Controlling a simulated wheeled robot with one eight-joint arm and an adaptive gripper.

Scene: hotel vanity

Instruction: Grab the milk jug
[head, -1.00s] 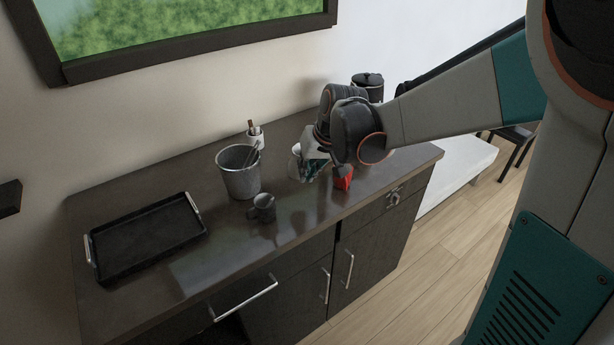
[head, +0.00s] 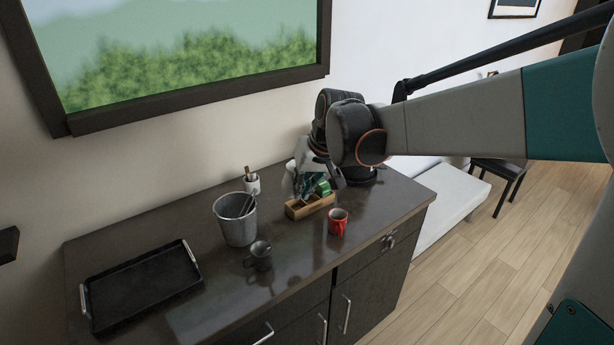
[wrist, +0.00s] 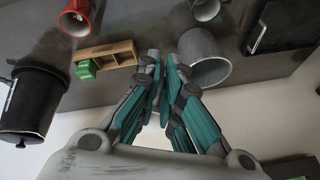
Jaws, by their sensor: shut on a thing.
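My gripper (head: 314,182) is shut at the back of the dark counter, beside the wooden box; it also shows in the wrist view (wrist: 162,64) with its teal fingers close together. A small white surface (head: 290,167) shows at the gripper's left side in the head view, which looks like part of the milk jug. Most of the jug is hidden by the fingers, so its tilt and its exact height above the counter cannot be told.
A wooden box (head: 296,211) with a green packet (head: 323,187) stands below the gripper. A red mug (head: 337,222), grey mug (head: 260,255), metal bucket (head: 236,222), white stick holder (head: 252,184) and black tray (head: 142,286) share the counter. A black canister (wrist: 30,103) stands near the gripper.

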